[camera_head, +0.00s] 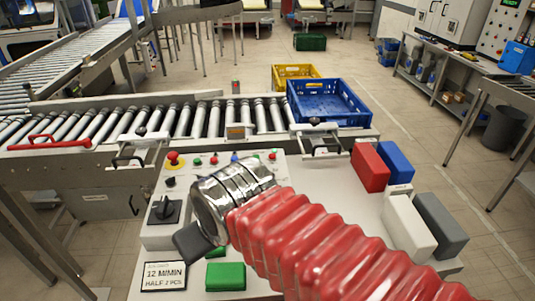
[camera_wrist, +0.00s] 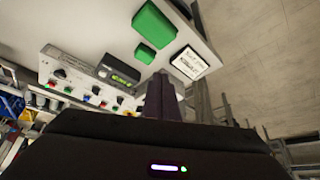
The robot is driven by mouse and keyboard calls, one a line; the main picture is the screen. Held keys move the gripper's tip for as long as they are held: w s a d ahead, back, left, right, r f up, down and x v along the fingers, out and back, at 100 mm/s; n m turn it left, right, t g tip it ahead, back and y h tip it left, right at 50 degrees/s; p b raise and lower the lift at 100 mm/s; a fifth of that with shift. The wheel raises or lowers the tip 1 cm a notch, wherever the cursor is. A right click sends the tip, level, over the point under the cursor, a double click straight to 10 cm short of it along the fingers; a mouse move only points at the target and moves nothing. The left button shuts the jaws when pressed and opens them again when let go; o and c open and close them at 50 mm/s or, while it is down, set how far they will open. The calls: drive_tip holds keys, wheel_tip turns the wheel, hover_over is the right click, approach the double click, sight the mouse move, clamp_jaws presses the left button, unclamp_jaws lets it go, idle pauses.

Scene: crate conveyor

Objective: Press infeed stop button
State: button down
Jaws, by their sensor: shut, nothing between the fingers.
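A sloped white control panel (camera_head: 158,228) carries a row of small buttons in the head view. A red mushroom button on a yellow base (camera_head: 174,159) is at its left end, and a small red button (camera_head: 272,156) is further right. Which one is the infeed stop cannot be read. The panel's buttons also show small at left in the wrist view (camera_wrist: 86,97). My gripper (camera_head: 190,242) is over the panel's lower part, below the button row in the picture. Its fingers (camera_wrist: 162,82) are together and empty, apart from the buttons. My chrome wrist and red arm cover the panel's middle.
A black rotary switch (camera_head: 166,210) is left of my gripper. Red (camera_head: 370,167) and blue (camera_head: 396,162) blocks stand at right. Behind are the roller conveyor (camera_head: 200,120) and a blue crate (camera_head: 330,116).

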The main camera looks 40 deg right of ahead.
drive_tip(key=w+d+r+m+y, duration=0.1)
drive_tip(key=w+d+r+m, duration=0.15)
drive_tip(key=w+d, duration=0.45)
drive_tip(key=m+t, duration=0.4)
drive_tip(key=m, duration=0.2)
hover_over(274, 157)
drive_tip(key=shift+d+f+h, duration=0.15)
drive_tip(key=shift+f+h, duration=0.25)
drive_tip(key=shift+f, duration=0.3)
drive_tip(key=shift+f, duration=0.1)
drive_tip(key=shift+f, duration=4.3)
drive_tip(key=shift+f, duration=0.1)
